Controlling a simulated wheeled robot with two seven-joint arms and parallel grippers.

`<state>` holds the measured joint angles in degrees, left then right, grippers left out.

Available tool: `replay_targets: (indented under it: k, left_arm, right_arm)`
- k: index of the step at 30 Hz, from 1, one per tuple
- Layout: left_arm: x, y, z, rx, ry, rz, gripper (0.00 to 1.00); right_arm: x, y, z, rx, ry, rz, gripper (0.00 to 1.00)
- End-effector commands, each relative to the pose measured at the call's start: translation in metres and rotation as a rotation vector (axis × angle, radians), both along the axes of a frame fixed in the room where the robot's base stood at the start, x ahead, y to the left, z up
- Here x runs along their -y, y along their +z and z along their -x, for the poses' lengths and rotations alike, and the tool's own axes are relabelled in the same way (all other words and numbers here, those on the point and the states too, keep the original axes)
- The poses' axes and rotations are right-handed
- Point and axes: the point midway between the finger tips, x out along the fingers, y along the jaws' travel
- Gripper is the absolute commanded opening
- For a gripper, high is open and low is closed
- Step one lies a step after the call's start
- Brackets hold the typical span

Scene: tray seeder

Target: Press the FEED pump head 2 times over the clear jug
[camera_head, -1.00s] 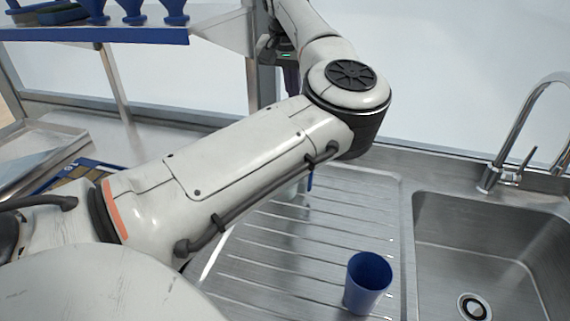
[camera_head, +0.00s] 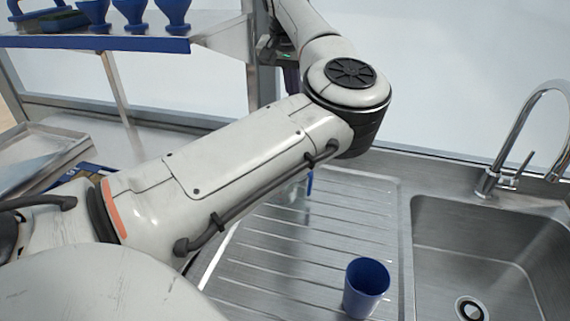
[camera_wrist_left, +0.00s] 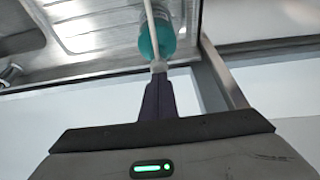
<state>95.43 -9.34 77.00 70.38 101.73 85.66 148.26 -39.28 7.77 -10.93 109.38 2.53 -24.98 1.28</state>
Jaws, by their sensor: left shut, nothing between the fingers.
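A teal bottle (camera_wrist_left: 160,38) shows in the left wrist view, with a thin white stem or tube (camera_wrist_left: 151,20) running in front of it. I cannot read a FEED label. My left gripper (camera_wrist_left: 158,82) is shut and empty, its dark fingers pointing toward a small pale part at the bottle's end; I cannot tell whether they touch. In the head view its fingers (camera_head: 291,80) point down behind my own forearm, which hides their tips and most of the bottle. A clear, see-through object with a blue strip (camera_head: 309,183), possibly the jug, shows partly below the forearm. My right gripper is not in view.
A blue cup (camera_head: 366,288) stands on the ribbed steel drainboard (camera_head: 335,225). A sink (camera_head: 490,250) with a curved tap (camera_head: 515,140) is at the right. A shelf (camera_head: 100,42) with blue funnel-shaped items is at upper left, above a metal tray (camera_head: 45,165).

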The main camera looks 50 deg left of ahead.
Motion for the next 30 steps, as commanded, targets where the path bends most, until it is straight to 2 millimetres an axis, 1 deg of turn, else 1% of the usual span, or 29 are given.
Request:
replay_targets:
  k: [15, 17, 23, 25, 30]
  left_arm:
    - [-0.001, 0.003, 0.0, 0.003, 0.0, -0.003, 0.0]
    - [-0.001, 0.007, 0.0, 0.004, 0.0, -0.003, 0.0]
    - [-0.001, 0.027, 0.0, 0.004, 0.001, -0.003, 0.0]
    - [-0.001, 0.031, 0.0, 0.003, 0.001, -0.004, 0.0]
    - [-0.001, 0.047, -0.001, 0.005, -0.001, -0.004, 0.0]
  right_arm:
    - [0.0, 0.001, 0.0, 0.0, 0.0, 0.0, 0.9]
    - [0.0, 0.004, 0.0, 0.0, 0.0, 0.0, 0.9]
    - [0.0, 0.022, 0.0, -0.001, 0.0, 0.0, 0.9]
    - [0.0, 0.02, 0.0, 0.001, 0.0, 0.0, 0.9]
    - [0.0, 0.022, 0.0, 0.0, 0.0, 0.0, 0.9]
